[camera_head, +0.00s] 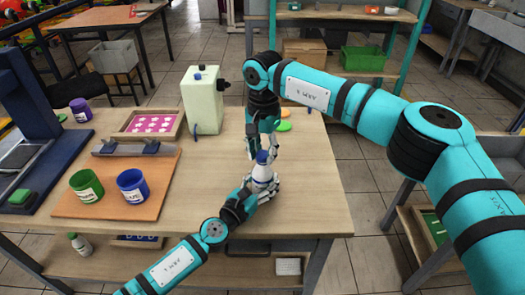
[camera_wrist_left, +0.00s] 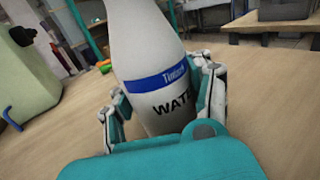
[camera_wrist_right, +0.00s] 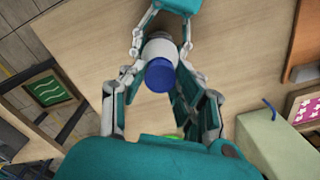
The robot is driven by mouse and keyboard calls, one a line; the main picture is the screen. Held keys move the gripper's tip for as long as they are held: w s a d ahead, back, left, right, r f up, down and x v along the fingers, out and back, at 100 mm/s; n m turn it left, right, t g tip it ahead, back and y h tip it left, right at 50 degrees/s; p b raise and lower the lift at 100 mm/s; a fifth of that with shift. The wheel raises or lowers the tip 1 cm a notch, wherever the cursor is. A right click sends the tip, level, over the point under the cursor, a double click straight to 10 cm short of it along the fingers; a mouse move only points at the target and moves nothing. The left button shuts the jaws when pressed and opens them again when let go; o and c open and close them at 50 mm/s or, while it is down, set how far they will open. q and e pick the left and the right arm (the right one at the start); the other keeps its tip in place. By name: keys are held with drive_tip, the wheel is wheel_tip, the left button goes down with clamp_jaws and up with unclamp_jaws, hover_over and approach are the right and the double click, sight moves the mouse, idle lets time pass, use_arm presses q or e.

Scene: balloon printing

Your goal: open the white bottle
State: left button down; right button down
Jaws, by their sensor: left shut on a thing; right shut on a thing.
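The white bottle (camera_head: 262,174) stands upright near the right end of the wooden table, with a blue cap (camera_head: 262,157) on top. Its blue band and lettering show in the left wrist view (camera_wrist_left: 150,75), where its top is out of frame. My left gripper (camera_head: 263,187) is shut around the bottle's body from the front. My right gripper (camera_head: 263,151) comes down from above and is shut on the cap. The right wrist view looks down on the cap (camera_wrist_right: 161,76), with fingers on both sides; the exact finger contact is partly hidden.
A pale green canister (camera_head: 203,103) stands left of my right gripper. Green (camera_head: 86,186) and blue (camera_head: 132,184) cups sit on an orange-brown board (camera_head: 105,206) at left. Small green and orange discs lie behind the bottle. The table middle is clear.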

sight(263, 154)
use_arm(q)
drive_tip(key=shift+f, duration=0.1)
use_arm(e)
drive_tip(key=n, duration=0.7)
drive_tip(key=shift+d, duration=0.1)
drive_tip(key=shift+w+r, duration=0.1)
drive_tip(key=shift+r, duration=0.15)
drive_tip(key=shift+r, duration=0.9)
drive_tip(key=shift+r, duration=2)
use_arm(q)
drive_tip(key=shift+c, duration=2.1)
unclamp_jaws()
